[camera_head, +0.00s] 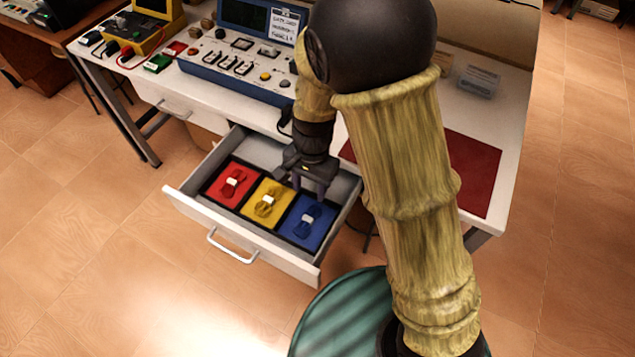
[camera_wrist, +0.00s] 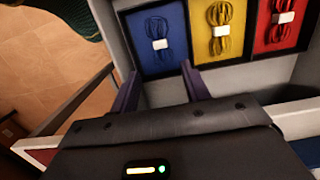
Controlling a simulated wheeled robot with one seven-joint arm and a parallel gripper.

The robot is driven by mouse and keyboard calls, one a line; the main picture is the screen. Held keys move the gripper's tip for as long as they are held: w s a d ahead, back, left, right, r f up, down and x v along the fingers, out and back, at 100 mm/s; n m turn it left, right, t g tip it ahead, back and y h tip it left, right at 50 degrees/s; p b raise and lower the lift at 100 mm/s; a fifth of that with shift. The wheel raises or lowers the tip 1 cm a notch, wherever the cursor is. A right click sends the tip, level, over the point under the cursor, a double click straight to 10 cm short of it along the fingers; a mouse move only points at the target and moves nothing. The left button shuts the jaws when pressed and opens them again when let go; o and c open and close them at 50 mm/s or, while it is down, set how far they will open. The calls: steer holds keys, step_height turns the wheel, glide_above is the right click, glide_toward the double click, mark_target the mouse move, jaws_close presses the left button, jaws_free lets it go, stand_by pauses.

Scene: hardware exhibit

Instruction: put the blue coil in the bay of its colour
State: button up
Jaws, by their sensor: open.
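The blue coil (camera_head: 307,221) lies in the blue bay (camera_head: 322,231) of an open drawer, at the right end of a row of three. It also shows in the wrist view (camera_wrist: 158,32) with a white band around its middle, inside the blue bay (camera_wrist: 171,60). The yellow coil (camera_head: 268,203) lies in the yellow bay, and the red coil (camera_head: 234,183) in the red bay. My gripper (camera_head: 308,190) is open over the drawer, just behind the blue bay. In the wrist view its two fingers (camera_wrist: 160,92) are apart, with nothing between them and the coil beyond the tips.
The drawer (camera_head: 285,257) is pulled out from a white bench, its handle in front. A blue control panel (camera_head: 232,72) and a yellow instrument (camera_head: 143,32) stand on the bench. A dark red mat (camera_head: 475,175) lies on the right. The floor in front is clear.

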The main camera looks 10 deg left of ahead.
steer(key=s+d+r+n+t, duration=0.1)
steer(key=d+r, duration=0.3)
steer(key=d, duration=0.7)
steer(key=s+d+r+n+t, duration=0.2)
steer(key=d+r, duration=0.3)
steer(key=d, duration=0.5)
steer(key=shift+d+n+t+h, duration=0.3)
steer(key=shift+d+n+t, duration=0.1)
steer(key=shift+n, duration=0.3)
steer(key=shift+w+r, duration=0.1)
steer(key=shift+c, duration=1)
steer(key=shift+a, duration=0.1)
